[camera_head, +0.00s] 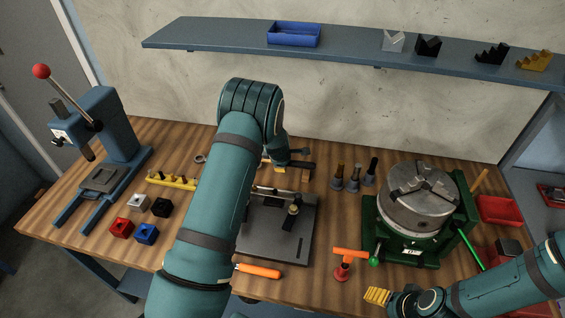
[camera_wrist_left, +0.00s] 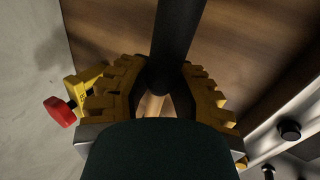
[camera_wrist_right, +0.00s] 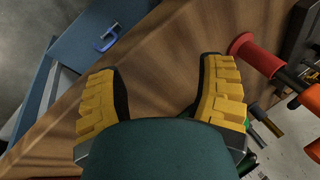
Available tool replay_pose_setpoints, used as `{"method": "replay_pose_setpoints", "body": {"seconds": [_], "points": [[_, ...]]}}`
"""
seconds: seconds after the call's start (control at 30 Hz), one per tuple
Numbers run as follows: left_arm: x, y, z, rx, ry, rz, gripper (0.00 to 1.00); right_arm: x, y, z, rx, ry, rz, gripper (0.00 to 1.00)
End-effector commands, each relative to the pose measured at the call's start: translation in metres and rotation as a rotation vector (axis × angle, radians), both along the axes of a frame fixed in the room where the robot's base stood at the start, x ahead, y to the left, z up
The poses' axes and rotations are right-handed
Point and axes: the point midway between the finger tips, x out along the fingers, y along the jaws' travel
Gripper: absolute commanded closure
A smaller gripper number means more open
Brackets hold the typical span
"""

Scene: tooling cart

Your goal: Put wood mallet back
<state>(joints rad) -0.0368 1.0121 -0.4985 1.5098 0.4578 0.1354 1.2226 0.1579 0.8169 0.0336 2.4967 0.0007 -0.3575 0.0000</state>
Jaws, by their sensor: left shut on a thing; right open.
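My left gripper (camera_head: 288,168) is low over the far middle of the wooden bench, partly hidden by my own arm. In the left wrist view its yellow fingers (camera_wrist_left: 158,95) are closed around a pale wooden piece (camera_wrist_left: 153,104), which looks like the wood mallet's handle. A dark cylinder (camera_wrist_left: 176,45) runs up from between the fingertips; I cannot tell whether it is part of the mallet. The rest of the mallet is not clearly visible. My right gripper (camera_head: 377,296) is open and empty at the front edge; its fingers (camera_wrist_right: 160,85) stand wide apart.
A grey plate fixture (camera_head: 270,245) lies before the left gripper. A chuck on a green base (camera_head: 415,245) stands right, with several dark-tipped tools (camera_head: 355,180) beside it. An orange-handled tool (camera_head: 258,271) lies in front.

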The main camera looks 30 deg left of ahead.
Motion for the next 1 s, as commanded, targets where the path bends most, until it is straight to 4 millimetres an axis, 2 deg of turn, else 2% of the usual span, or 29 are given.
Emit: {"method": "replay_pose_setpoints", "body": {"seconds": [0.93, 0.97, 1.0], "points": [[0.001, 0.000, -0.018, 0.001, -0.002, 0.000, 1.00, 0.000, 0.000, -0.016, 0.000, 0.003, -0.001, 0.31], [0.000, 0.000, -0.018, 0.001, -0.002, 0.000, 0.70, -0.001, 0.000, -0.016, 0.000, 0.003, -0.001, 0.30], [0.001, 0.000, -0.017, 0.001, -0.002, 0.000, 0.56, 0.000, 0.000, -0.016, 0.000, 0.003, -0.002, 0.30]]}}
